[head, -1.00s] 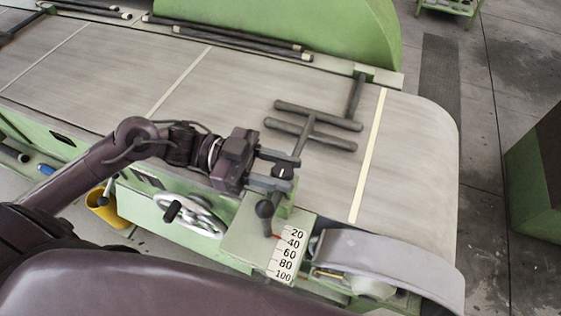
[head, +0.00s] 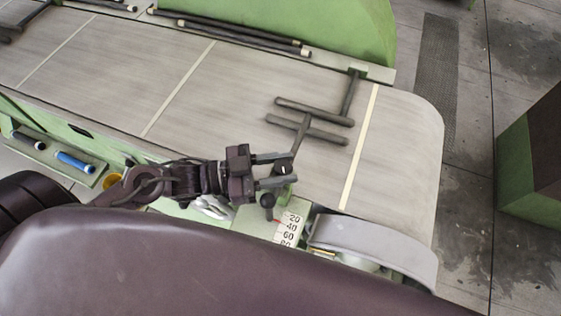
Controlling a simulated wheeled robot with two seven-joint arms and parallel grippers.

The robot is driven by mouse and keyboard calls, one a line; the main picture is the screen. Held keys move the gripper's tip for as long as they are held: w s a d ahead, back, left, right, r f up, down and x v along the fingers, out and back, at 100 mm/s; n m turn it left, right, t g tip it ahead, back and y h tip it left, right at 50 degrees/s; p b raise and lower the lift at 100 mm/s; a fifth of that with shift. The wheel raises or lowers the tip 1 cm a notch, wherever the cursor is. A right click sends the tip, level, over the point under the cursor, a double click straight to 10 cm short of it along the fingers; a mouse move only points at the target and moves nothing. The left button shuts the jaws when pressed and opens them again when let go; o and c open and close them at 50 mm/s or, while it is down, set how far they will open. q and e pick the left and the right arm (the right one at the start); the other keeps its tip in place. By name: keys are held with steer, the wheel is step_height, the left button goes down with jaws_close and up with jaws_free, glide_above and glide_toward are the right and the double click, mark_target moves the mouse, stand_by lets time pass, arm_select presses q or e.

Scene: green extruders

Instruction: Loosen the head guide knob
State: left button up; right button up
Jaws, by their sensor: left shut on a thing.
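The head guide knob (head: 281,168) is a small dark knob at the near edge of the grey belt, at the foot of the guide's rod. My left gripper (head: 296,168) comes in from the left and is shut on it, one finger on the far side and one on the near side. The fingers partly hide the knob. The guide (head: 318,133) is a dark bar on a rod, lying over the belt. My right gripper is not in view.
A black ball-ended lever (head: 267,201) stands just below the gripper, beside a white number scale (head: 288,229). A curved grey guard (head: 375,238) is to the right. A second dark bar (head: 315,111) lies beyond the guide.

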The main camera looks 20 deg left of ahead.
arm_select(q)
steer(key=o, duration=1)
steer(key=shift+s+a+f, duration=0.1)
steer(key=shift+s+a, duration=0.25)
steer(key=shift+a, duration=0.2)
steer(key=shift+b+v, duration=0.45)
steer(key=shift+v, duration=2.8)
